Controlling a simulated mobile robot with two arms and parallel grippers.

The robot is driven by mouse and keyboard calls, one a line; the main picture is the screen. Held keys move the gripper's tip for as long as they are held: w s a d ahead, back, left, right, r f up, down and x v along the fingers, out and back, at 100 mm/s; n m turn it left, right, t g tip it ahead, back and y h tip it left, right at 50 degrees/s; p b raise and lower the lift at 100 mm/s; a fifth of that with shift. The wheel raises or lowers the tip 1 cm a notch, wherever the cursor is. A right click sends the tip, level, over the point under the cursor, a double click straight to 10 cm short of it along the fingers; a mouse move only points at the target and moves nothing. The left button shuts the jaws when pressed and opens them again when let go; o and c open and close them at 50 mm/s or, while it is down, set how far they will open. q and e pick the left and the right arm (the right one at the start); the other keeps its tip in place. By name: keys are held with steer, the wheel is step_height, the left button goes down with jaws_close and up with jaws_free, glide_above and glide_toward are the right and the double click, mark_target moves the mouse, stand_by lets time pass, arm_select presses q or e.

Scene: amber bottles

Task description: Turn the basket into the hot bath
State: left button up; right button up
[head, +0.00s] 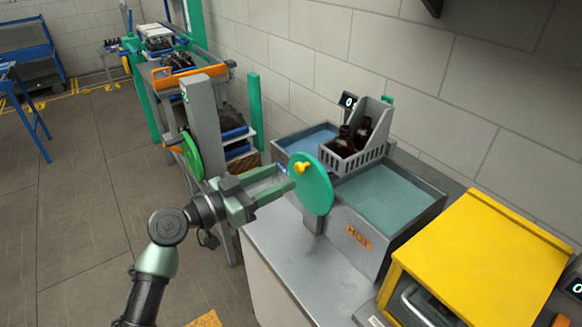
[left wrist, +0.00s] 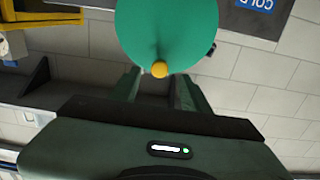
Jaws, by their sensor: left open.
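The grey slatted basket (head: 348,166) holds dark amber bottles (head: 362,132) and sits upright above the divider between two baths. The hot bath (head: 375,256), with an orange HOT label, is on its right in the head view and holds greenish water. A green disc (head: 318,192) with a yellow knob (head: 301,168) stands at the tank's front. My left gripper (head: 287,178) is open at the disc, its fingers pointing toward it. In the left wrist view, the knob (left wrist: 160,69) lies near the gap between the fingertips (left wrist: 159,80); contact cannot be told. My right gripper is not in view.
The other bath (head: 312,139) with bluish water is left of the basket. A yellow box-shaped unit (head: 480,258) stands at the right. A grey post (head: 205,125) and a rack with trays stand behind my left arm. The metal counter (head: 290,255) is clear in front.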

mark_target(297, 170)
arm_select(q)
steer(key=p+x, duration=0.1)
steer(key=x, duration=0.3)
steer(key=shift+d, duration=0.15)
jaws_close()
stand_by(1.3)
